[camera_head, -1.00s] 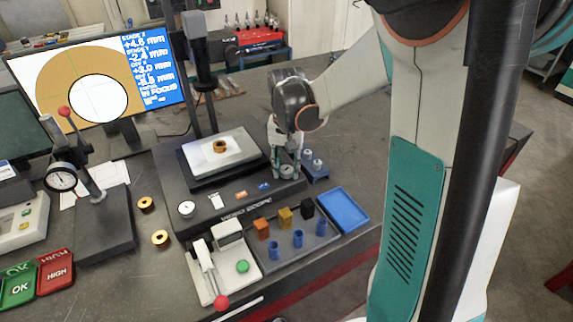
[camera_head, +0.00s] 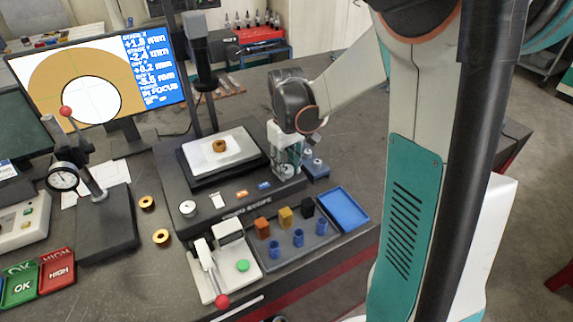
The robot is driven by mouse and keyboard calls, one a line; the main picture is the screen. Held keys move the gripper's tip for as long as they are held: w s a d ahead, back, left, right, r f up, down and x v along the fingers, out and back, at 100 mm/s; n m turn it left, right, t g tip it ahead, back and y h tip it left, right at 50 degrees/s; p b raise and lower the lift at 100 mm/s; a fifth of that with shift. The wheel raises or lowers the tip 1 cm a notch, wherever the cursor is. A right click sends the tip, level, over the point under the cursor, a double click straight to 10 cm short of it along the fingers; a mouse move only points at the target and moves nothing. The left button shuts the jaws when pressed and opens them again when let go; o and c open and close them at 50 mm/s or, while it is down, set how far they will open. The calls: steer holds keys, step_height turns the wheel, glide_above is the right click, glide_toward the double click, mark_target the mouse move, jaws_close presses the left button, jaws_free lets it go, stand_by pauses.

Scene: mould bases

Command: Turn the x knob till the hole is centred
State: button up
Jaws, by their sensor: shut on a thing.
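The scope screen (camera_head: 45,80) shows a white hole (camera_head: 91,100) ringed in tan, low in the picture. Its text seems to read stage X +1.8 mm, stage Y -2.4 mm, an X offset near +0.2 mm, and IN FOCUS; the second offset is hard to read. The brass ring (camera_head: 219,146) sits on the white stage plate (camera_head: 238,155). My gripper (camera_head: 287,171) points down at the right end of the scope base (camera_head: 175,185), shut on the x knob (camera_head: 287,172), which is mostly hidden by the fingers.
A pale dial knob (camera_head: 187,209) is at the base's front left. A grey tray (camera_head: 268,248) with coloured blocks and a blue tray (camera_head: 344,207) lie in front. The dial gauge (camera_head: 63,178) stands left.

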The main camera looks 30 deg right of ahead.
mark_target(287, 168)
stand_by(0.3)
steer(key=o, duration=1.1)
steer(key=shift+c, duration=0.2)
step_height(287, 168, up, 12)
